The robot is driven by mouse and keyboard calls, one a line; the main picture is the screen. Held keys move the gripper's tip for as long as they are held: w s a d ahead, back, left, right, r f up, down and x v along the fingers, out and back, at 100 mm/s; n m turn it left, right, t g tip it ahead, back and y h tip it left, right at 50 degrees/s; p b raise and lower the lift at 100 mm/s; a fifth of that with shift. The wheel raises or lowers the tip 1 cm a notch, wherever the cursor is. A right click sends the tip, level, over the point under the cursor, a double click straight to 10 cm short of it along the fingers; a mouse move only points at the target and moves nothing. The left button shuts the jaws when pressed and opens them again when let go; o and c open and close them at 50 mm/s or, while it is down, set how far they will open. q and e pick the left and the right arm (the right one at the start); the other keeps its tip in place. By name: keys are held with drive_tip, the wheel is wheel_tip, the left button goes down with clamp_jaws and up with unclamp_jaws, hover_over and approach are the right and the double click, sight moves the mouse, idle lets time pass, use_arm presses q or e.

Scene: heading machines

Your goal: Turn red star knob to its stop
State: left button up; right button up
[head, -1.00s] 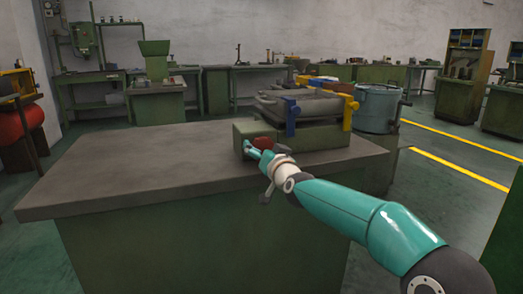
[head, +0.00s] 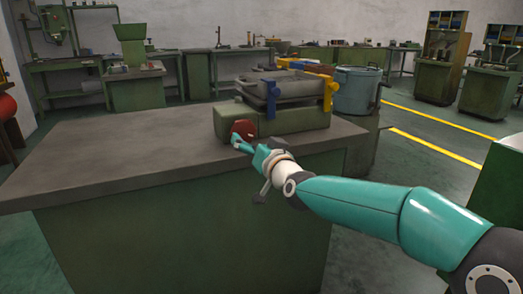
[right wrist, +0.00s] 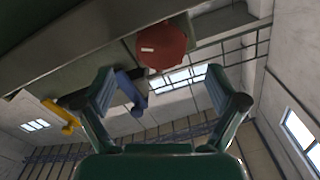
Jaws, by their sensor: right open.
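The red star knob (head: 243,129) sits on the front face of a green machine housing (head: 275,123) on the workbench. In the right wrist view the red knob (right wrist: 163,46) shows a short white mark on its face. My right gripper (head: 240,144) is just in front of and below the knob in the head view. In the right wrist view its two fingers (right wrist: 158,92) stand wide apart and empty, with the knob beyond their tips and not between them. My left gripper is not in view.
The grey workbench top (head: 110,155) is clear to the left of the machine. Blue and yellow clamps (head: 327,94) hold the grey plates on the housing. A blue-grey pot (head: 357,91) stands behind to the right. More green machines stand along the back wall.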

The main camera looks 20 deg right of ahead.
drive_tip(key=shift+s+d+f, duration=0.1)
drive_tip(key=shift+s, duration=2.1)
